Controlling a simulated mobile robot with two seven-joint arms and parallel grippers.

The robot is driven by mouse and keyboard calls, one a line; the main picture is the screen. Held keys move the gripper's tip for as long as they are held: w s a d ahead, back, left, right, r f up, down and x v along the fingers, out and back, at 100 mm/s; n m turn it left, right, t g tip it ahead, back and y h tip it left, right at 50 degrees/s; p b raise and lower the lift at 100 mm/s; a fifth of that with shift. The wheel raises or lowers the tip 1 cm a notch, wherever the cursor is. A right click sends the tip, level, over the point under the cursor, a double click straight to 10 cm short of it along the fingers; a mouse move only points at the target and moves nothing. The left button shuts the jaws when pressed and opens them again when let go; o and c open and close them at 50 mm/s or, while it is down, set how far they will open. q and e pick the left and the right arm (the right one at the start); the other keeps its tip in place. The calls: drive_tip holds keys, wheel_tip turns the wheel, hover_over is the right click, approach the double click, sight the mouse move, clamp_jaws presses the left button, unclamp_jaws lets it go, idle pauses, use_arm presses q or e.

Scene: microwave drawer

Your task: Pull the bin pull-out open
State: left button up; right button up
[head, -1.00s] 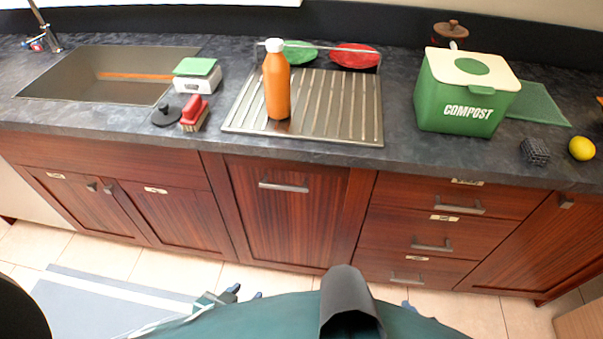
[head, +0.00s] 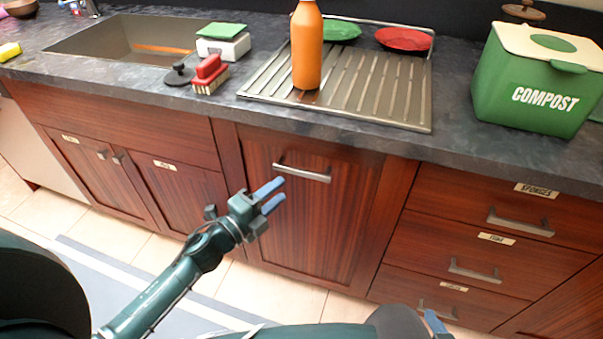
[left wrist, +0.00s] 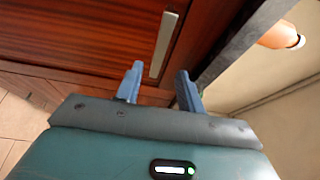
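The bin pull-out (head: 310,215) is the tall reddish-brown wooden front below the draining board. Its front looks flush with the cabinets beside it, so it is closed. Its grey bar handle (head: 302,173) runs across near the top. My left gripper (head: 272,193) is open and empty, just in front of and below the handle's left end. In the left wrist view the handle (left wrist: 163,45) lies ahead of the gap between the two blue fingers (left wrist: 158,84), apart from them. Only a blue finger of my right gripper (head: 434,322) shows at the bottom edge.
Labelled drawers (head: 480,250) with handles are to the right, and cupboard doors (head: 130,170) to the left. On the counter (head: 200,105) stand an orange bottle (head: 306,48), a red brush (head: 209,74) and a green compost box (head: 535,85). The floor (head: 290,298) in front shows no loose objects.

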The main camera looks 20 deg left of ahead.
sight(300, 174)
use_arm(q)
drive_tip(key=x, duration=0.9)
drive_tip(key=shift+c, duration=0.5)
clamp_jaws()
